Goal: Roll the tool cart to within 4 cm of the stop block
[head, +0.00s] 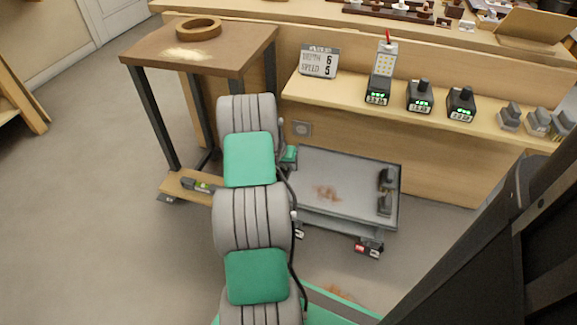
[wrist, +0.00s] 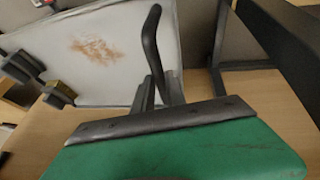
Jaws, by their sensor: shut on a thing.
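The tool cart (head: 340,175) is a low grey metal tray on casters, standing in front of the bench, with a brown stain on its top. Its tray also fills the upper left of the wrist view (wrist: 125,75). My gripper (wrist: 157,88) is shut on the cart's dark bent handle (wrist: 151,35) at the tray's edge. In the head view my own arm hides most of the gripper and the cart's left side. I cannot pick out a stop block with certainty in either view.
A wooden table (head: 230,58) with dark legs, a ring on top and a low shelf stands left of the cart. The bench shelf (head: 330,95) above the cart holds a sign and several chargers. Floor is open at left.

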